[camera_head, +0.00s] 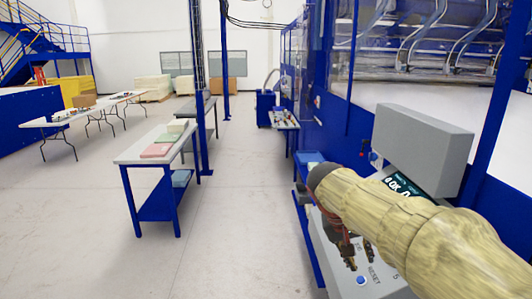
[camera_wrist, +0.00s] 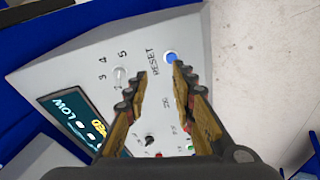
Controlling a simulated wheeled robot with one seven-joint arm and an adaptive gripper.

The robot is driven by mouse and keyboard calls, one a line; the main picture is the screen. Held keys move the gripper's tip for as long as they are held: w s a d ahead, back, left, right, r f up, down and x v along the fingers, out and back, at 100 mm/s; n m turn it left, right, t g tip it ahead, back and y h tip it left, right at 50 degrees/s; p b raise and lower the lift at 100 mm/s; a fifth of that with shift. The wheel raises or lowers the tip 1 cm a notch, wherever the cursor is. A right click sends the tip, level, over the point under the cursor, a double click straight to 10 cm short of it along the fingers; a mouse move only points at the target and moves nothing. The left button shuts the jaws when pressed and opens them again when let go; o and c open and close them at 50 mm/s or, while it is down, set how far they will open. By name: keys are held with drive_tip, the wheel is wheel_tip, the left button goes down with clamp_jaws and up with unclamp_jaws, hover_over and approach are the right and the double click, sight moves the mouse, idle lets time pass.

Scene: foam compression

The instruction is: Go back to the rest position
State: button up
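My gripper (camera_wrist: 160,72) is open and empty in the wrist view, its two fingers apart over a grey control panel (camera_wrist: 80,62). A dark display (camera_wrist: 78,122) reading LOW is at the lower left. In the head view my arm, in a tan sleeve, reaches in from the right, and my gripper (camera_head: 352,250) points down at the panel (camera_head: 335,262). I cannot tell whether the fingertips touch it.
A grey box (camera_head: 422,145) rises behind the panel, beside the large blue machine (camera_head: 340,130). A blue-legged table (camera_head: 130,154) with foam pieces (camera_head: 160,150) stands left of centre. White tables (camera_head: 75,116) stand farther left. The floor (camera_head: 235,215) between is clear.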

drive_tip(key=s+a+f+t+y, duration=0.1)
drive_tip(key=s+a+f+y, duration=0.1)
drive_tip(key=s, duration=1)
drive_tip(key=s+a+f+n+t+y, duration=0.1)
drive_tip(key=s+a+f+t+y, duration=0.1)
drive_tip(key=s, duration=1)
drive_tip(key=shift+s+a+f+n+t+y, duration=0.35)
drive_tip(key=shift+a+y, duration=0.25)
drive_tip(key=shift+a, duration=0.1)
drive_tip(key=shift+c, duration=0.9)
